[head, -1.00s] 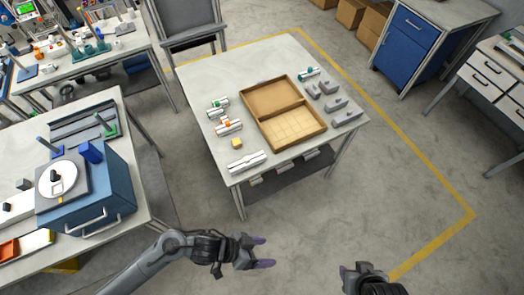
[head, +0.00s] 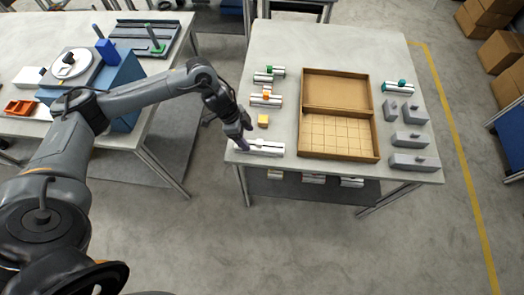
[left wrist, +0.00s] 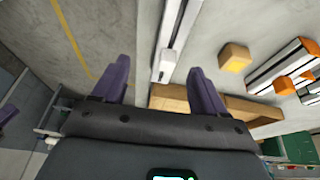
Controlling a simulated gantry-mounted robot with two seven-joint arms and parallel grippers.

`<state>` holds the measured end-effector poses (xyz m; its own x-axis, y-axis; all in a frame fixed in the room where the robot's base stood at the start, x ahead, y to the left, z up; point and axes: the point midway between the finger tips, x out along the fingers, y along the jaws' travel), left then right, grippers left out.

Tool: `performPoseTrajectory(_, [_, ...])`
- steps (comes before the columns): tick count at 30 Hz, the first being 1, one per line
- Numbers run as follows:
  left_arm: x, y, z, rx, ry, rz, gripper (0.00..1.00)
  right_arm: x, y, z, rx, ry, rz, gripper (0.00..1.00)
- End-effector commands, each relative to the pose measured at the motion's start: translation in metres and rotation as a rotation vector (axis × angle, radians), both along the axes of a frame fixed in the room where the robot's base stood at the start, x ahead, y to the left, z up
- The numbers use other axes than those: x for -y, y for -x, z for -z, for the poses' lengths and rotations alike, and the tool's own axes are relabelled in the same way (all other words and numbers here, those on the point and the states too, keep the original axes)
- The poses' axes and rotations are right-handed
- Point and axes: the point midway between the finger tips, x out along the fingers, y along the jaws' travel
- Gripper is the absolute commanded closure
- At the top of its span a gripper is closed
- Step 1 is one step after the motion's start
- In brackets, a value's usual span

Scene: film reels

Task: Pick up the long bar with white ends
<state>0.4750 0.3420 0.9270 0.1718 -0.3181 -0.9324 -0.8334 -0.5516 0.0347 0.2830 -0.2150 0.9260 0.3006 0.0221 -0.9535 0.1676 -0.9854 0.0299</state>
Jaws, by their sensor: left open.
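The long pale bar with white ends (head: 262,147) lies on the front left edge of the middle table (head: 290,40). In the left wrist view the bar (left wrist: 176,40) shows ahead of and between my fingers. My left gripper (head: 245,136) points down over the bar's left part in the head view. Whether the fingertips touch the bar cannot be told. My right gripper is not in view.
A yellow cube (head: 263,120) lies just behind the bar. Behind it are white bars with an orange (head: 266,97) and a green block (head: 269,75). A divided wooden tray (head: 376,135) is to the right, with grey blocks (head: 412,141) beyond. A blue box (head: 122,80) stands on the left table.

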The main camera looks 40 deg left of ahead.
Motion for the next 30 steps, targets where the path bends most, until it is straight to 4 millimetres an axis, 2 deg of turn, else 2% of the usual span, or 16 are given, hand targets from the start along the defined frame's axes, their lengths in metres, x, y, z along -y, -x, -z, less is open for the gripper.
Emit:
performPoseTrajectory(1, [-0.001, -0.007, -0.001, 0.02, -0.002, -0.002, 0.28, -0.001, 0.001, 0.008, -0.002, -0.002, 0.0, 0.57])
performPoseTrajectory(5, [0.001, -0.017, -0.001, 0.039, -0.001, -0.002, 0.28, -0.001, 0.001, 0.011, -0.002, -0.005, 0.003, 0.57])
performPoseTrajectory(15, [0.015, -0.026, 0.037, 0.04, 0.001, -0.001, 0.28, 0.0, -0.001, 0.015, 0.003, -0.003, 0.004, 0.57])
performPoseTrajectory(23, [0.019, -0.027, 0.05, 0.039, -0.001, -0.001, 0.28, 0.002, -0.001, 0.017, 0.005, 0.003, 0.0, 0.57])
performPoseTrajectory(30, [0.028, -0.032, 0.079, 0.04, 0.0, 0.0, 0.28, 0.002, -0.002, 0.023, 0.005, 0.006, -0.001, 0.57])
